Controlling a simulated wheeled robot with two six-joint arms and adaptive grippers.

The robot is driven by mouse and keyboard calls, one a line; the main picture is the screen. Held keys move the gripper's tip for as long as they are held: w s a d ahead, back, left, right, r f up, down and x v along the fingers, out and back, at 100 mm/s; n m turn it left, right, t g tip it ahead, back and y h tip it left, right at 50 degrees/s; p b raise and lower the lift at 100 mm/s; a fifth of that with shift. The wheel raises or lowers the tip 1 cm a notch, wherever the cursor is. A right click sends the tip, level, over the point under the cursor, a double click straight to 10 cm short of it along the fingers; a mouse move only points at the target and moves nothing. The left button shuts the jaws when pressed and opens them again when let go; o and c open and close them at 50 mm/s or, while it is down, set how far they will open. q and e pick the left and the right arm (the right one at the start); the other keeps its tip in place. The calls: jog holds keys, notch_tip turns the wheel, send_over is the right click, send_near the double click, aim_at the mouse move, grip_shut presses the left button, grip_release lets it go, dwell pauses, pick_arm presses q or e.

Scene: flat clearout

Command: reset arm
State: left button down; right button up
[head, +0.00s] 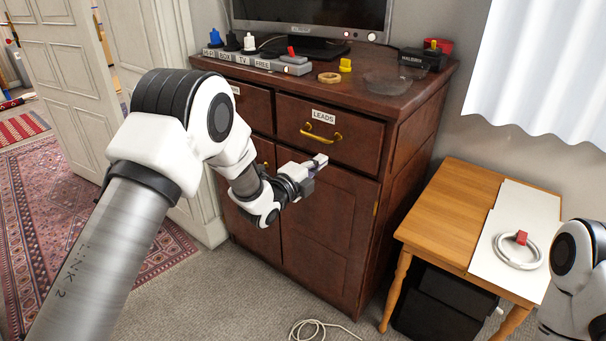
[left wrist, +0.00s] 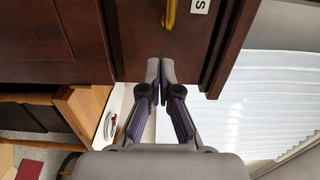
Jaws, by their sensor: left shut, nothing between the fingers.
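My left arm reaches in from the left in the head view. Its gripper (head: 318,163) is in front of the dark wooden cabinet, a little below the drawer labelled LEADS (head: 330,130). In the left wrist view the left gripper (left wrist: 160,62) has its fingertips together with nothing between them. The brass drawer handle (left wrist: 170,12) is beyond the fingertips there; it also shows in the head view (head: 321,135). The drawer looks closed. A part of my right arm shows at the right edge of the head view, but its gripper is not visible.
A power strip with plugs (head: 258,62), a tape roll (head: 329,78), a glass bowl (head: 388,82) and a monitor stand on the cabinet. A wooden side table (head: 450,215) holds a coiled white cable (head: 517,250). Another cable (head: 322,328) lies on the carpet.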

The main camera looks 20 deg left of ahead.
pick_arm(q)
jog(key=s+a+f+n+g+y, duration=0.1)
jog(key=s+a+f+n+g, duration=0.15)
jog(key=s+f, duration=0.8)
jog(key=s+a+f+n+g+y, duration=0.15)
jog(key=s+f+g, duration=0.4)
jog(key=f, duration=0.75)
jog(key=s+a+f+n+g+y, duration=0.15)
jog(key=s+f+n, duration=0.3)
jog(key=s, duration=0.55)
jog(key=s+f+n+g+y, duration=0.1)
jog(key=s+f+n+g, duration=0.3)
jog(key=s, duration=0.6)
jog(key=s+a+f+n+g+y, duration=0.15)
jog(key=s+n+g, duration=0.25)
jog(key=s+n, duration=0.75)
notch_tip(320, 180, up, 15)
jog(key=m+p, duration=0.1)
jog(key=p, duration=1.4)
jog(key=shift+s+a+m, duration=0.3)
jog(key=shift+s+a, duration=0.1)
jog(key=shift+s, duration=0.05)
jog(key=shift+r+t, duration=0.1)
jog(key=shift+t, duration=0.15)
